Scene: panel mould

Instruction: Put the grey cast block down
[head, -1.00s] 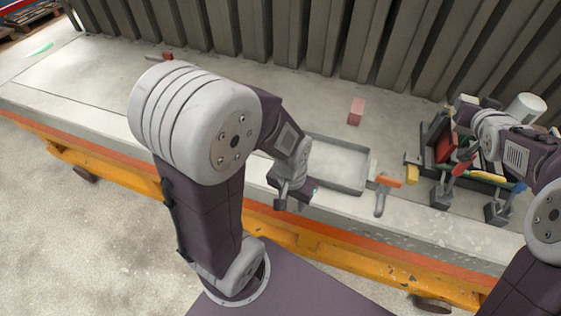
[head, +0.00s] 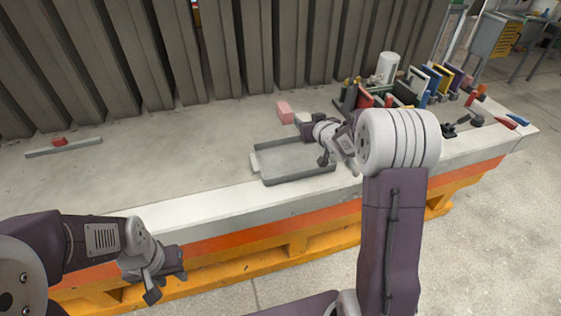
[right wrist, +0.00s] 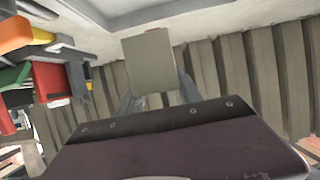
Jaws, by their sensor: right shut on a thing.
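The grey cast block (right wrist: 148,60) fills the upper middle of the right wrist view, between the fingers of my right gripper (right wrist: 157,92), which is shut on it. In the head view my right gripper (head: 310,128) is over the bench, just behind the right end of the shallow grey tray (head: 300,179). A small pale patch by it may be the block; most is hidden there. My left gripper (head: 165,275) is low at the left, in front of the bench edge, and its finger gap is not clear.
A pink block (head: 285,112) stands just left of my right gripper. A white cylinder (head: 387,68) and a rack of coloured items (head: 412,88) stand at the right. A grey bar (head: 64,147) with a red piece lies far left. The bench between is clear.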

